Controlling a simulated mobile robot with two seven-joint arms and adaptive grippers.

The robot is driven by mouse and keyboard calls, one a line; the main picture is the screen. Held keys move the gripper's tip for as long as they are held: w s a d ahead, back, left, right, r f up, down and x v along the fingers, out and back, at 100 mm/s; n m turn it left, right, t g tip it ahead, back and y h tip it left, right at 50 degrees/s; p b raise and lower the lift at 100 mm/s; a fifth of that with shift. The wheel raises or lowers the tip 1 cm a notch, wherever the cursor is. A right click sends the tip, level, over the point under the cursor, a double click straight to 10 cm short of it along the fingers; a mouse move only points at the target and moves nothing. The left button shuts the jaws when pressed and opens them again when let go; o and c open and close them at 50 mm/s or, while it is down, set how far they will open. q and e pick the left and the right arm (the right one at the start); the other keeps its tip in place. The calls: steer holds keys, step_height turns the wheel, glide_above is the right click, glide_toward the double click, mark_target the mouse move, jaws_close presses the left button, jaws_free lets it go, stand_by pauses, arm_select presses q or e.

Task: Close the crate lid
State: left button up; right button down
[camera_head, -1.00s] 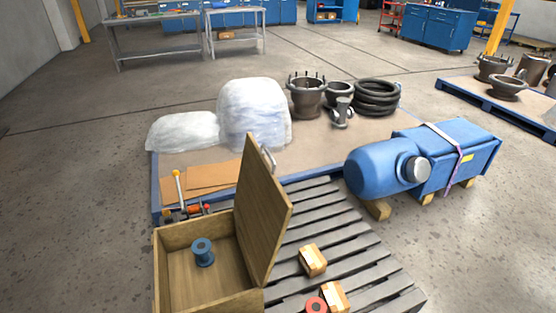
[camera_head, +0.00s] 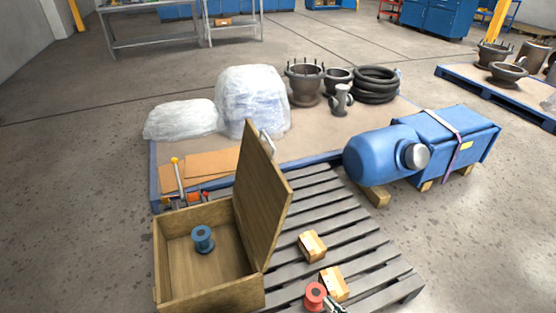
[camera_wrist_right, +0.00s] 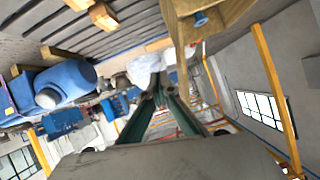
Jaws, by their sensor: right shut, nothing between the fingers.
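The wooden crate (camera_head: 209,292) stands on the slatted grey pallet at the lower middle of the head view. Its lid (camera_head: 262,195) is open, standing up and tilted at the crate's right side, with a metal handle (camera_head: 267,143) near the top. A blue spool (camera_head: 203,239) sits inside the crate. My right gripper (camera_head: 334,305) shows only as a small part at the bottom edge, right of the crate and beside the red spool. In the right wrist view my gripper (camera_wrist_right: 160,88) is shut and empty, apart from the crate (camera_wrist_right: 183,38). My left gripper is not in view.
A red spool (camera_head: 315,294) and two cardboard boxes (camera_head: 312,246) (camera_head: 333,283) are on the pallet (camera_head: 371,262), right of the lid. A strapped blue motor (camera_head: 425,148) lies behind them. Wrapped bundles (camera_head: 250,100) and metal valve parts (camera_head: 305,82) stand behind the crate.

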steer(key=w+a+r+m+t+y+b, duration=0.1)
steer(key=w+a+r+m+y+b, duration=0.15)
steer(key=w+r+m, duration=0.4)
steer(key=w+a+r+m+t+y+b, duration=0.1)
steer(key=w+a+r+y, duration=0.25)
steer(key=w, duration=0.55)
steer(key=w+d+r+m+t+h+b, duration=0.1)
steer(key=w+d+r+m, duration=0.1)
steer(key=w+r+m, duration=0.4)
steer(key=w+d+r+m+t+b, duration=0.1)
steer(key=w+d+m, duration=0.15)
steer(key=w, duration=0.55)
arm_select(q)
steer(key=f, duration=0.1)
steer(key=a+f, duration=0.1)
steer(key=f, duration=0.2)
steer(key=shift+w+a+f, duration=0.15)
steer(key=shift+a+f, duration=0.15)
arm_select(e)
steer(key=w+a+r, duration=0.1)
steer(key=w+a, duration=0.6)
steer(key=a, duration=0.2)
steer(key=shift+r+m, duration=0.3)
steer(key=shift+r, duration=0.1)
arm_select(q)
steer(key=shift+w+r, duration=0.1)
